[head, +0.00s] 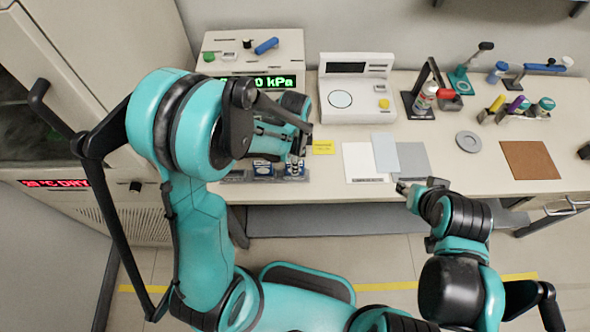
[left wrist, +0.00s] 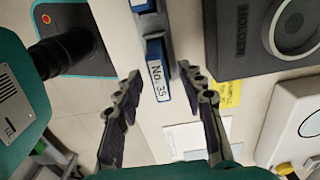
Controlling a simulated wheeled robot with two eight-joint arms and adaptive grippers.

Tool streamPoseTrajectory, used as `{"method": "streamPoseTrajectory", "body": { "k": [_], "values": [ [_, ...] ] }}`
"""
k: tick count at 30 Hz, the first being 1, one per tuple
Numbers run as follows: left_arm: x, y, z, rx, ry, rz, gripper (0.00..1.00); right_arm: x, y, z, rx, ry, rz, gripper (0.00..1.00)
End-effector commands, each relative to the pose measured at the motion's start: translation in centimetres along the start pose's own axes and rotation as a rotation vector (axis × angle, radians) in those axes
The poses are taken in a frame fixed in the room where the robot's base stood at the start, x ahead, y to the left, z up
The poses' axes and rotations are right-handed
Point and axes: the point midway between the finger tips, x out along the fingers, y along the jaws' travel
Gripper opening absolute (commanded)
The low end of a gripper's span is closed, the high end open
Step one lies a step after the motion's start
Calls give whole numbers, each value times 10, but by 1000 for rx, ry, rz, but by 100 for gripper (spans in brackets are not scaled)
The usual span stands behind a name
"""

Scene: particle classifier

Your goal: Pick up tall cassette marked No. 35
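The cassette marked No. 35 (left wrist: 158,82) is blue with a white label. It stands in a grey rack near the table's front edge. In the head view it appears to be the right-hand cassette (head: 295,169), partly hidden by my left gripper (head: 297,150). In the left wrist view, my left gripper (left wrist: 160,78) is open, with one finger on each side of the cassette in the picture. Nothing is held, and contact cannot be made out. My right gripper (head: 403,188) is near the table's front edge by the grey sheet, apparently empty; its opening is too small to judge.
Another blue cassette (head: 262,169) stands left of No. 35 in the rack. A yellow note (head: 323,147) and a white sheet (head: 360,159) lie to the right. A white scale-like device (head: 357,99) stands behind. A dark instrument (left wrist: 262,38) is close beside the rack.

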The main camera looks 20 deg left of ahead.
Motion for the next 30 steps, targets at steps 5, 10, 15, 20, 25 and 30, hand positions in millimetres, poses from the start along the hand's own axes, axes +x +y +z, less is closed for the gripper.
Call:
{"method": "streamPoseTrajectory", "body": {
  "k": [5,10,15,20,25,30],
  "values": [
    [10,0,0,-1,0,0,40,3,0,2,0,0,0,40],
    [9,0,0,-1,0,0,37,2,0,1,0,0,0,40],
    [9,0,0,-1,0,0,0,2,0,1,0,0,0,40],
    [9,0,0,-1,0,0,0,2,0,1,0,0,0,40],
    [8,0,0,-1,0,0,0,2,0,1,0,0,0,40],
    [-1,0,0,-1,0,0,0,-1,0,-1,0,0,0,40]
  ]
}}
